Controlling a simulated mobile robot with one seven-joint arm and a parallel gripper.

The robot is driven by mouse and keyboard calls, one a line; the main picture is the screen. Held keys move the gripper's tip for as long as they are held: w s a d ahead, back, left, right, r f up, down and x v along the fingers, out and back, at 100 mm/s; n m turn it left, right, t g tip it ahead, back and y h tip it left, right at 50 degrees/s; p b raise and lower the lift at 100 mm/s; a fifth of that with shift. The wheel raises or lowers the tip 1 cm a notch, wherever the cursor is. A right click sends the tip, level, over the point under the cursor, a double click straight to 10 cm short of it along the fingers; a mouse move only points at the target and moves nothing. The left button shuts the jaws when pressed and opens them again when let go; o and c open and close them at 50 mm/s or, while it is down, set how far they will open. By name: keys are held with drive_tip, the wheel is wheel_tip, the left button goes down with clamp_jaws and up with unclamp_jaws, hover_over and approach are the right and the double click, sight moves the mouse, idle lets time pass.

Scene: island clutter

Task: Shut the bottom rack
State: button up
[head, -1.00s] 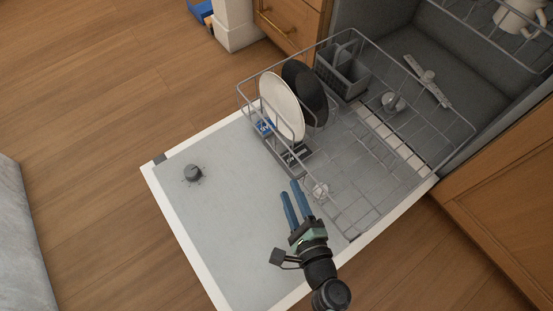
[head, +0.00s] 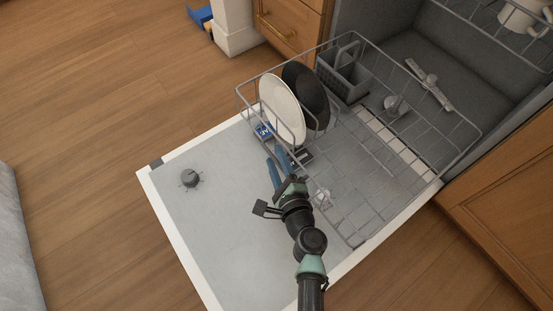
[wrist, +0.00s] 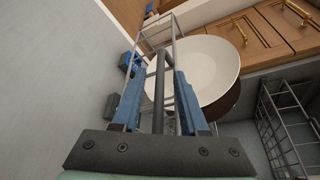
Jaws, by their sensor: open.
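The bottom rack (head: 352,226) is a grey wire basket, pulled out of the dishwasher over its lowered door (head: 215,225). It holds a white plate (head: 281,108), a black plate (head: 309,92) and a grey cutlery basket (head: 343,72). My gripper (head: 276,166) is open at the rack's front edge, below the white plate. In the wrist view, a grey bar of the rack (wrist: 159,90) runs between the two blue fingers of the gripper (wrist: 158,75). I cannot tell whether the fingers touch it. The white plate also shows ahead in that view (wrist: 205,68).
The upper rack (head: 482,22) with a white mug (head: 520,14) is at the top right. Wooden cabinets (head: 510,180) flank the dishwasher. A dark round knob-like part (head: 191,177) is on the door. Wooden floor (head: 90,110) lies open to the left.

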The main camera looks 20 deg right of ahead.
clamp_jaws()
idle(1.3)
